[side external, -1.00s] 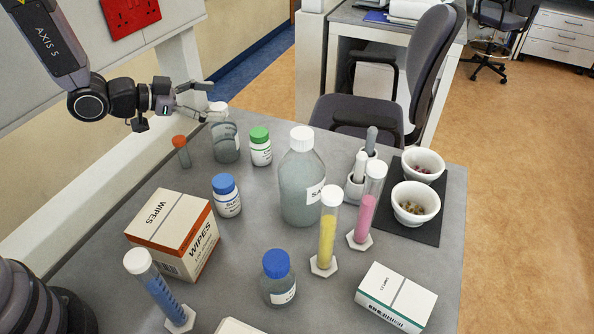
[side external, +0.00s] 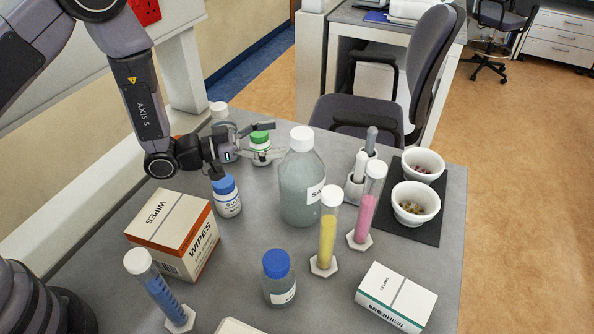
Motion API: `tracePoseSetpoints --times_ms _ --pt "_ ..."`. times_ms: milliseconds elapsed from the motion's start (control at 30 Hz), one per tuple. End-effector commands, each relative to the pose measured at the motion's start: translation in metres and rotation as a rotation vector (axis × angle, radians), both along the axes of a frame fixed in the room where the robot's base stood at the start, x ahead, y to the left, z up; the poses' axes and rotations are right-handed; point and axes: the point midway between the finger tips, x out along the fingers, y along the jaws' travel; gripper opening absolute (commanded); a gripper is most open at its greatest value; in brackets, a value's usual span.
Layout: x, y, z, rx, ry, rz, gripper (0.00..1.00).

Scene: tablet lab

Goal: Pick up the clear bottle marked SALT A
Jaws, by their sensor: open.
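A large clear bottle (side external: 298,192) with a white cap stands upright near the middle of the table. Its label shows "SA" before curving out of sight, so I cannot read the rest. My gripper (side external: 274,141) is open and empty, just left of this bottle's upper part, with its fingers pointing right towards it. I cannot tell whether a fingertip touches the bottle. The fingers partly cover a small white bottle with a green cap (side external: 260,139).
Another white-capped clear bottle (side external: 219,107) is mostly hidden behind my gripper. Close by stand a blue-capped white bottle (side external: 228,203), a wipes box (side external: 165,225), a yellow-filled tube (side external: 327,240), a pink-filled tube (side external: 366,215) and a blue-capped clear bottle (side external: 277,287).

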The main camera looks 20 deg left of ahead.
Motion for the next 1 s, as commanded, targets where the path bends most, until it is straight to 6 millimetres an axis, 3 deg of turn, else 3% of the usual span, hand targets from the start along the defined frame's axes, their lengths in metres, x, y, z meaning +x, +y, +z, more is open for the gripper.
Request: tracePoseSetpoints --times_ms 400,667,1000 --pt "0.03 -0.04 -0.003 0.001 -0.001 0.001 0.77" --pt "0.032 -0.043 -0.003 0.001 0.0 0.002 0.77" --pt "0.032 -0.043 -0.003 0.001 0.0 0.002 0.35"
